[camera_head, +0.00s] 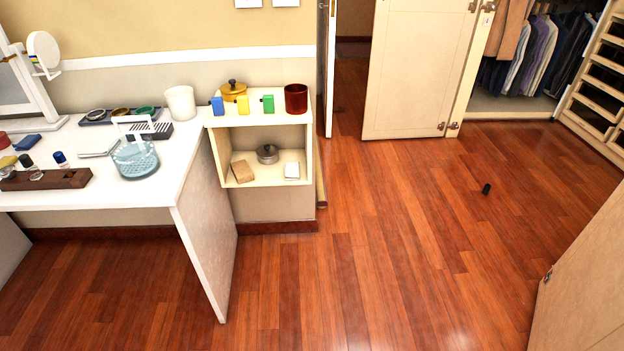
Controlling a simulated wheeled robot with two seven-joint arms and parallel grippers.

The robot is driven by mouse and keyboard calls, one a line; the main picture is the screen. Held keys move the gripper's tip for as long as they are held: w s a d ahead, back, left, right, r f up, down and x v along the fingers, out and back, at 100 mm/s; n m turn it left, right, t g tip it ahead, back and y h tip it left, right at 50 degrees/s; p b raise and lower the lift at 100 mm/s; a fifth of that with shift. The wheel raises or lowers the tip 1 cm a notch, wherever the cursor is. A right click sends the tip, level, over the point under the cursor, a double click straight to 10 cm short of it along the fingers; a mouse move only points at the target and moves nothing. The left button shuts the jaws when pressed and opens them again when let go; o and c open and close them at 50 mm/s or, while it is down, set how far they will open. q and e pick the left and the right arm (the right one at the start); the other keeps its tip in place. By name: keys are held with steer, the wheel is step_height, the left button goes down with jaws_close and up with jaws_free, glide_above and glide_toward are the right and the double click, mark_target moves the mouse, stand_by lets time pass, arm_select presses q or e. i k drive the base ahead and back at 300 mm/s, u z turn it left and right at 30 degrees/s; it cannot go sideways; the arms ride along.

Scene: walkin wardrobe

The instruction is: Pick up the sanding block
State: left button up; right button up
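No sanding block can be named for certain. A tan block (242,171) lies on the lower shelf of the small open cabinet, at its left side, and looks most like one. A dark grey slotted block (158,131) lies on the white table near its back right corner. A small blue block (27,142) lies at the table's left. Neither my left nor my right gripper is in view.
The cabinet (261,120) holds a grey lidded pot (267,154) and a white block (292,170) below, a red cup (296,98) on top. A blue basket (135,160) stands on the table (120,192). A small black object (486,188) lies on the otherwise clear floor.

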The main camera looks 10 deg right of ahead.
mark_target(243, 174)
steer(key=z, duration=0.95)
steer(key=i, duration=2.25)
steer(key=u, duration=1.5)
steer(key=i, duration=0.55)
steer(key=u, duration=0.55)
